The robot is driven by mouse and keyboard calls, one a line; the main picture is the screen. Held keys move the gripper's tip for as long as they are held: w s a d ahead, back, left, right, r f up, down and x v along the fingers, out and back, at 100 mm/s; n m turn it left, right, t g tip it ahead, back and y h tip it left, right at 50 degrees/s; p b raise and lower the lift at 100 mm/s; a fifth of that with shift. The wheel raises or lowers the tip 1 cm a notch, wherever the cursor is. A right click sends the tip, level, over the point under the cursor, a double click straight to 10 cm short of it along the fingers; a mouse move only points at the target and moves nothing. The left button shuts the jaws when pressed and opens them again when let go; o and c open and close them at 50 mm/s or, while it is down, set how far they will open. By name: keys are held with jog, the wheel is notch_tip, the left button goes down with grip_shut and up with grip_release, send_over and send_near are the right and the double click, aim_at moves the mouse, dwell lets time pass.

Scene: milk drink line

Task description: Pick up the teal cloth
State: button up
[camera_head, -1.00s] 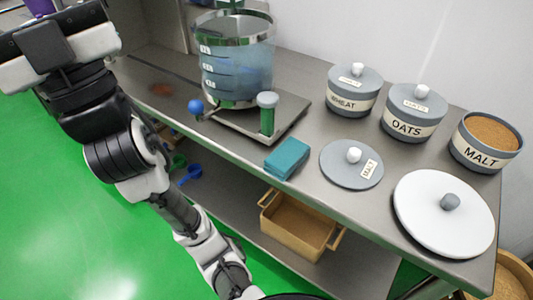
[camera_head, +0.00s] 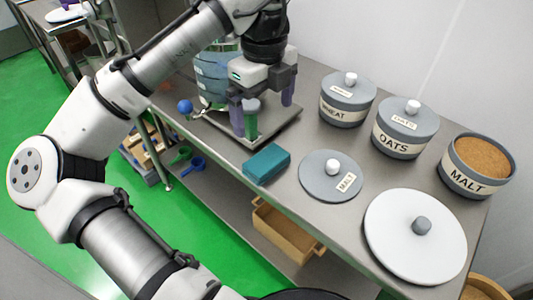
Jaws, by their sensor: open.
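The teal cloth (camera_head: 267,164) is a folded block lying on the steel counter near its front edge, left of the grey malt lid. My gripper (camera_head: 262,112) is above the stand behind the cloth, up and left of it in the picture. Its purple-grey fingers are apart, pointing down, with the green-handled post (camera_head: 251,119) showing between or behind them. I cannot tell whether they touch it. The cloth is fully visible and nothing holds it.
The clear vessel (camera_head: 214,78) on the stand is partly hidden by my arm. The malt lid (camera_head: 331,177) lies right of the cloth, and the white lid (camera_head: 415,236) lies farther right. The wheat (camera_head: 346,101), oats (camera_head: 404,130) and malt (camera_head: 476,166) canisters stand behind. A wooden bin (camera_head: 285,233) sits on the lower shelf.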

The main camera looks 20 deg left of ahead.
aim_at(267, 159)
jog(key=f, duration=1.3)
jog(key=shift+d+f, duration=0.15)
jog(key=shift+d, duration=0.1)
jog(key=c, duration=0.6)
